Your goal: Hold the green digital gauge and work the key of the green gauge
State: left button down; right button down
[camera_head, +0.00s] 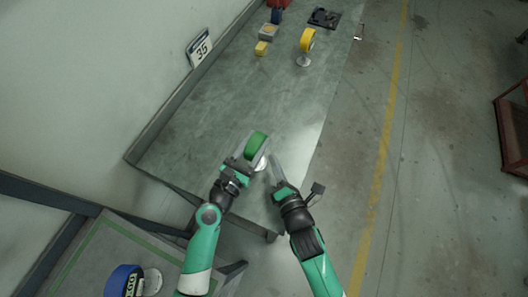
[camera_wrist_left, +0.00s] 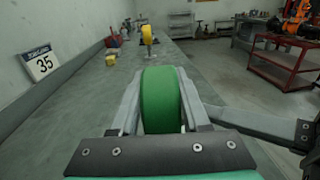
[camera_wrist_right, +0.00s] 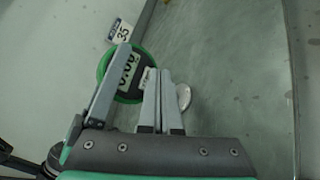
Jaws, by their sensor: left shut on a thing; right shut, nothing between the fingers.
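The green digital gauge (camera_head: 257,141) is a round green body above the bench. In the left wrist view its green rim (camera_wrist_left: 161,98) sits between the two fingers of my left gripper (camera_head: 248,160), which is shut on it. In the right wrist view the gauge face (camera_wrist_right: 124,72) shows a digital readout, partly covered by a grey finger. A small pale panel with marks (camera_wrist_right: 148,78) is at its right edge; I cannot clearly make out a single key. My right gripper (camera_head: 276,164) is shut and empty, its fingertips (camera_wrist_right: 160,72) close beside that panel. Contact cannot be told.
A yellow gauge (camera_head: 307,41) stands on the bench (camera_head: 215,110) farther back, near a yellow block (camera_head: 261,48) and a black tray (camera_head: 324,18). A blue gauge (camera_head: 123,281) is on a lower-left table. A sign (camera_head: 199,48) leans at the wall. Mid-bench is clear.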

jog(key=shift+s+d, duration=0.45)
jog(key=shift+d, duration=0.25)
jog(key=shift+s+d, duration=0.45)
jog(key=shift+d, duration=0.3)
jog(key=shift+s+d, duration=0.45)
jog(key=shift+d, duration=0.25)
pick_arm(q)
jog(key=shift+c, duration=1.5)
grip_release()
